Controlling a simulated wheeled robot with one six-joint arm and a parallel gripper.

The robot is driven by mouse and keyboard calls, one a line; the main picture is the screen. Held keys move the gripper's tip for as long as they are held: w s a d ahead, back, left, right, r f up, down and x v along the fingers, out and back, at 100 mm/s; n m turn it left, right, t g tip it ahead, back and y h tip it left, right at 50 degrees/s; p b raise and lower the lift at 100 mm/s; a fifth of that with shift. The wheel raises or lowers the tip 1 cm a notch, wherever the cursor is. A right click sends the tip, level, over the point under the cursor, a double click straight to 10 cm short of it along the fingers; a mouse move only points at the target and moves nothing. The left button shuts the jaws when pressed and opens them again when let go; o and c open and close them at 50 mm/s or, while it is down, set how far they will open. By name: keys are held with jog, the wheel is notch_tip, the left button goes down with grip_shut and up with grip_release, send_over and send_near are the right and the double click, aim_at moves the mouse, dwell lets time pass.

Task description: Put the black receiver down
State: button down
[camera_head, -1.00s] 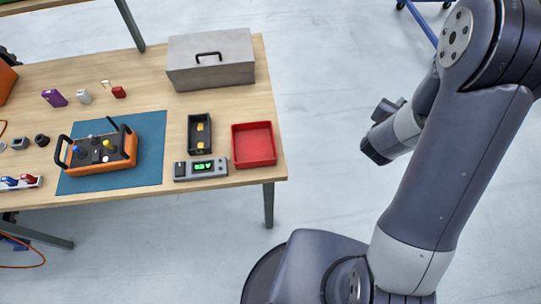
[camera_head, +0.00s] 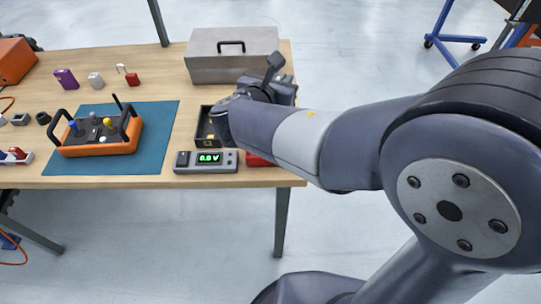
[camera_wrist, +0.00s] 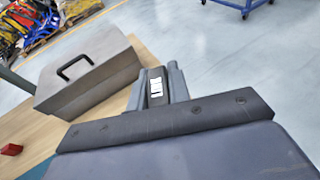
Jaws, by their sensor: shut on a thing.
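The black receiver (camera_wrist: 155,88), a dark block with a white label, is between the fingers of my gripper (camera_wrist: 158,82) in the wrist view. My gripper is shut on it. In the head view my gripper (camera_head: 268,88) is over the table's right part, in front of the grey toolbox, and a dark piece sticks up from it. The receiver's underside is hidden. The orange remote control (camera_head: 100,138) with joysticks stands on the blue mat (camera_head: 150,158), left of my gripper.
A grey toolbox (camera_head: 210,65) stands at the back. A black tray (camera_head: 203,128) with a yellow piece and a red tray (camera_head: 258,161) are partly covered by my arm. A meter (camera_head: 206,161) showing green digits lies in front. Purple and red items (camera_head: 66,79) (camera_head: 132,79) stand behind the mat.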

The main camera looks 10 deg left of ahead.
jog(key=shift+s+a+f+b, duration=0.2)
jog(key=shift+f+b, duration=0.3)
jog(key=shift+f, duration=1.15)
jog(key=shift+s+a+f+b, duration=0.2)
jog(key=shift+f+b, duration=0.25)
jog(key=shift+f, duration=1.25)
jog(key=shift+s+a+f+b, duration=0.1)
jog(key=shift+a+f+b, duration=0.3)
jog(key=shift+f, duration=1.25)
jog(key=shift+d+f, duration=0.1)
jog(key=shift+f+b, duration=0.3)
jog(key=shift+b, duration=0.15)
jog(key=c, duration=1.3)
grip_release()
jog(key=shift+s+f, duration=0.1)
jog(key=shift+f, duration=0.2)
jog(key=shift+d+r+p, duration=0.1)
jog(key=shift+r+p, duration=0.3)
jog(key=shift+r, duration=0.1)
jog(key=v, duration=0.6)
jog(key=p+v, duration=0.1)
jog(key=v, duration=0.5)
jog(key=shift+r, duration=0.2)
